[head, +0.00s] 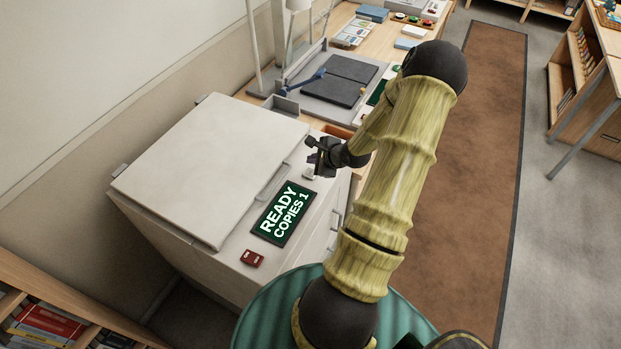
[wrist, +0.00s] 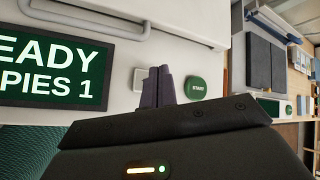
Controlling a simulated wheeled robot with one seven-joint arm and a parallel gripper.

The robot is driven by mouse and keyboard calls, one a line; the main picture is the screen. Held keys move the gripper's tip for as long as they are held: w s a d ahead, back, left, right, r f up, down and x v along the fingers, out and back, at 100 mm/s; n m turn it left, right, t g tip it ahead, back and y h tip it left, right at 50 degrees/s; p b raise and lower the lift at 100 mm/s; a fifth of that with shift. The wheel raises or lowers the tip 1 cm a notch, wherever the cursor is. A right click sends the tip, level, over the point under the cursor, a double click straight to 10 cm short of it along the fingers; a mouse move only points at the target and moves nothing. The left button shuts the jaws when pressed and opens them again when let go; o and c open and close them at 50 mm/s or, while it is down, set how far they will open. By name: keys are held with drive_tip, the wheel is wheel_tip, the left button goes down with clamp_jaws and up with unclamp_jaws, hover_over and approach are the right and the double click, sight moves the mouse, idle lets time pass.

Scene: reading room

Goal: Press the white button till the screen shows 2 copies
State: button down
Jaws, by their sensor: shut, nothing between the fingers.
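The copier screen (head: 284,213) reads "READY COPIES 1" in white on dark green; part of it also shows in the wrist view (wrist: 50,68). The white button (wrist: 139,79) is a pale square on the copier's control strip, partly covered by my fingers in the wrist view. In the head view it is a small pale patch (head: 308,173) just below my gripper. My gripper (wrist: 159,72) is shut and empty, its fingertips over or close beside the white button's right edge. I cannot tell whether they touch. In the head view my gripper (head: 318,160) hangs over the strip's far end.
A round green START button (wrist: 196,88) lies just right of my fingers. A red control (head: 252,258) sits at the strip's near end. The copier's pale lid (head: 210,165) is closed, with a bar handle. A desk with a paper trimmer (head: 335,85) stands beyond.

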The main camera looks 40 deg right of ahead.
sight(310, 174)
drive_tip(key=shift+f+b, duration=0.4)
drive_tip(key=shift+f, duration=1.15)
drive_tip(key=shift+w, duration=0.2)
drive_tip(key=shift+s+d, duration=0.15)
drive_tip(key=shift+s, duration=0.05)
drive_tip(key=shift+w, duration=0.1)
drive_tip(key=shift+f, duration=0.15)
drive_tip(key=shift+f, duration=0.3)
idle(0.4)
